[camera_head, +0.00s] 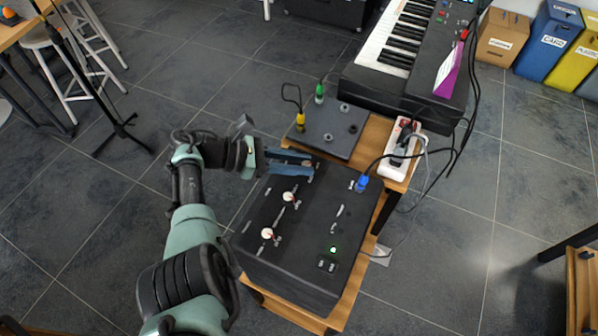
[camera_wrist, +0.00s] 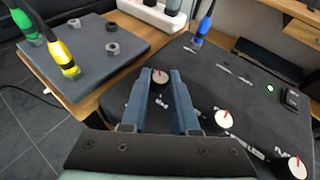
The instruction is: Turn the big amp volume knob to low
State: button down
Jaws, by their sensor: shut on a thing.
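The big amp (camera_head: 330,270) is a black box on a wooden stand, with a row of white knobs with red pointers on top. My gripper (camera_head: 306,166) reaches in from the left over the amp's far end. In the wrist view its blue fingers (camera_wrist: 160,80) are closed around the farthest knob (camera_wrist: 159,74), whose red pointer aims away from the gripper. The middle knob (camera_wrist: 224,119) and the nearest knob (camera_wrist: 291,167) are free; both also show in the head view (camera_head: 290,197) (camera_head: 268,234). The knob labels are too small or covered to read.
A blue plug (camera_head: 362,183) and a lit green light (camera_head: 333,250) are on the amp. Behind it are a smaller grey box (camera_head: 335,128) with green and yellow plugs, a white power strip (camera_head: 402,150) and a keyboard (camera_head: 410,45). Cables hang at the right.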

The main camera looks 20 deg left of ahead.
jog(key=shift+w+r+g+b, duration=0.15)
jog(key=shift+g+b, duration=0.15)
jog(key=shift+b, duration=0.1)
jog(key=c, duration=0.7)
grip_release()
jog(key=shift+d, duration=0.1)
jog(key=shift+b+v, duration=1.45)
jog(key=shift+v, duration=5.1)
jog(key=shift+m, duration=0.3)
